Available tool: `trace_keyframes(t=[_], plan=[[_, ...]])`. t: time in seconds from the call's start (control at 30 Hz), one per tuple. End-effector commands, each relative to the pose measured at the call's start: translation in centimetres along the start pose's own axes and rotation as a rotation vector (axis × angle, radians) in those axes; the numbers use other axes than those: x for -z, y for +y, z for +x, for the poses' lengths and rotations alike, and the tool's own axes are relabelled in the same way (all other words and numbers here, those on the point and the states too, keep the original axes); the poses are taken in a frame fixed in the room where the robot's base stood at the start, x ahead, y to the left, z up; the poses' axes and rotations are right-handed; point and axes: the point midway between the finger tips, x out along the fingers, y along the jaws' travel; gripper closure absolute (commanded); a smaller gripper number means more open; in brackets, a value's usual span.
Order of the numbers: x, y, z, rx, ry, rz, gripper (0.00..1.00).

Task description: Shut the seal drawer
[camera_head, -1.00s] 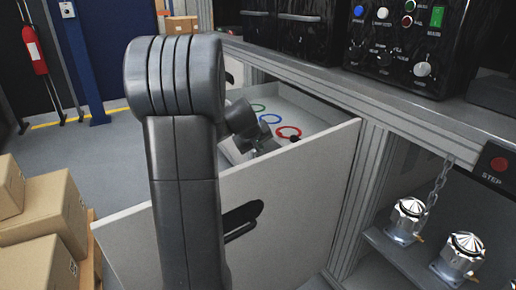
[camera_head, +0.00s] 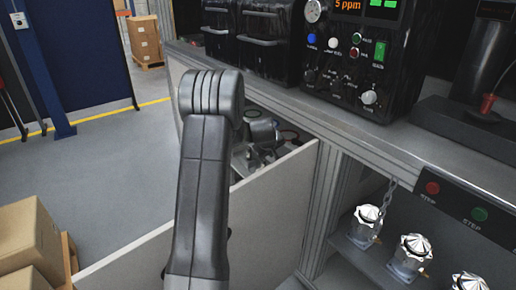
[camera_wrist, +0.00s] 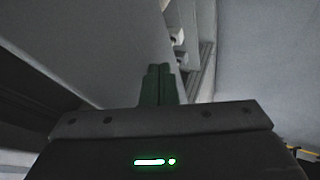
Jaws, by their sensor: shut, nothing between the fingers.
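The seal drawer stands open, and its pale front panel (camera_head: 275,205) slants across the lower middle of the head view. A dark handle on that panel is mostly hidden behind my arm. Inside the drawer, a few ring seals (camera_head: 289,136) show only in part past my wrist. My gripper (camera_wrist: 160,84) is shut and empty in the wrist view, its fingers close together beside a pale panel. In the head view my wrist is over or inside the drawer behind the front panel, and the fingertips are hidden. I cannot tell whether they touch the drawer.
The bench (camera_head: 425,140) with a black control box (camera_head: 352,60) stands above the drawer. Shiny machined housings (camera_head: 367,226) sit on a lower shelf at right. Cardboard boxes (camera_head: 28,240) stand at lower left. The floor (camera_head: 110,170) left of the drawer is clear.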

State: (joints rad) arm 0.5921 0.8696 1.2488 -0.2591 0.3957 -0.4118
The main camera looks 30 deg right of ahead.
Motion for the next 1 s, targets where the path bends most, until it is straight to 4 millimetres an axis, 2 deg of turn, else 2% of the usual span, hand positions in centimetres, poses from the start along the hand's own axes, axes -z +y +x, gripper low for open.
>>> trace_keyframes(t=[0.03, 0.1, 0.3, 0.83, 1.0], plan=[[0.1, 1.1, 0.0, 0.0, -0.002, 0.001, 1.0], [0.1, 1.8, 0.6, 0.0, -0.002, 0.001, 1.0], [0.0, 3.1, 1.5, 0.0, -0.001, 0.0, 1.0], [0.0, 3.4, 1.8, 0.0, 0.0, -0.001, 1.0], [0.7, 4.0, 0.6, -0.002, 0.002, 0.001, 1.0]])
